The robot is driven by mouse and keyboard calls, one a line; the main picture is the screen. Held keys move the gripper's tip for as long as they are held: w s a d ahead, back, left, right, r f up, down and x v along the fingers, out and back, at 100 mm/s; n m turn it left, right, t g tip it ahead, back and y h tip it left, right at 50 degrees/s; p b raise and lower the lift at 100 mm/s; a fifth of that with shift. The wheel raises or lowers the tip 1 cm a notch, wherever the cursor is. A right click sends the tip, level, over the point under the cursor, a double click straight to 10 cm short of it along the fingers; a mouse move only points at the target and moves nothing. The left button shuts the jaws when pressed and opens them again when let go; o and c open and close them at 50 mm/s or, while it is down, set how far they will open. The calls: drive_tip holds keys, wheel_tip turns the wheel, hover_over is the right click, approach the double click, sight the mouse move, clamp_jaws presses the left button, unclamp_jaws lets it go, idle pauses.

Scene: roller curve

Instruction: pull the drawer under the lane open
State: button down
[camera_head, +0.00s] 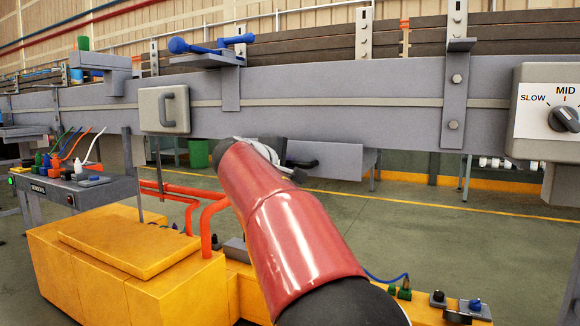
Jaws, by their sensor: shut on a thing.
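The grey drawer (340,161) hangs under the long grey lane (330,100), right of the picture's middle. A dark handle (303,163) shows at its left part. My red arm reaches up from the bottom, and my gripper (290,168) is at the handle, shut on it. The jaws are small and partly hidden by my arm, which also covers the drawer's left end. How far the drawer stands out from the lane is hard to tell.
A grey panel with a C-shaped handle (165,110) sits on the lane's side. A dial box (560,112) is at right. A yellow unit (130,265) with orange pipes (190,200) stands lower left. Green floor (440,225) is clear at right.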

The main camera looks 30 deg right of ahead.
drive_tip(key=f+b+v, duration=0.2)
drive_tip(key=b+v, duration=0.1)
drive_tip(key=v, duration=1)
drive_tip(key=shift+a+f+b, duration=0.2)
drive_tip(key=shift+f+b, duration=0.1)
drive_tip(key=shift+f, duration=0.1)
drive_tip(key=c, duration=1.5)
unclamp_jaws()
drive_tip(key=v, duration=0.8)
drive_tip(key=shift+p, duration=0.35)
drive_tip(key=shift+d+f, duration=0.1)
drive_tip(key=shift+d, duration=0.05)
